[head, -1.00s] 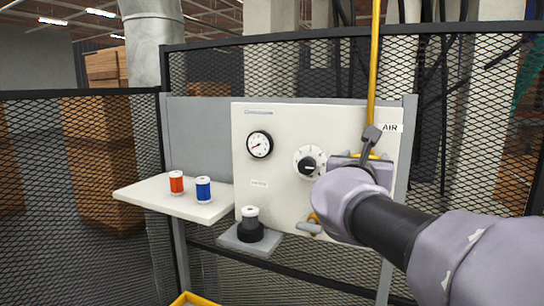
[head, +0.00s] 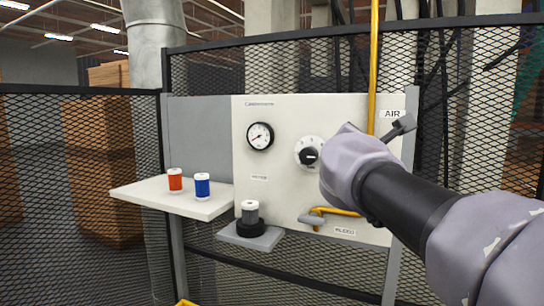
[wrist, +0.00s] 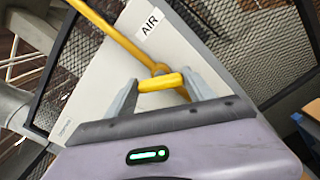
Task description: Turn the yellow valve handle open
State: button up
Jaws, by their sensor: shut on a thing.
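My gripper (wrist: 160,80) is shut on the yellow valve handle (wrist: 158,83), a short yellow bar between its two grey fingers in the wrist view. The handle sits at the end of a yellow pipe (wrist: 103,22), near the AIR label (wrist: 150,23). In the head view the yellow pipe (head: 373,70) runs down the right side of the white panel (head: 285,190). There, my wrist and forearm hide the handle and my fingers.
The panel carries a gauge (head: 260,136) and a black-and-white dial (head: 310,154). A lower yellow pipe (head: 340,211) has a grey lever (head: 311,219). A shelf (head: 140,193) bears an orange spool (head: 175,181) and a blue spool (head: 202,187).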

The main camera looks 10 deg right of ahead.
jog(key=shift+f+m+b, duration=0.2)
jog(key=shift+m+b, duration=4)
jog(key=shift+m, duration=1.2)
jog(key=o, duration=1.4)
jog(key=shift+d, duration=0.1)
jog(key=shift+s, duration=0.15)
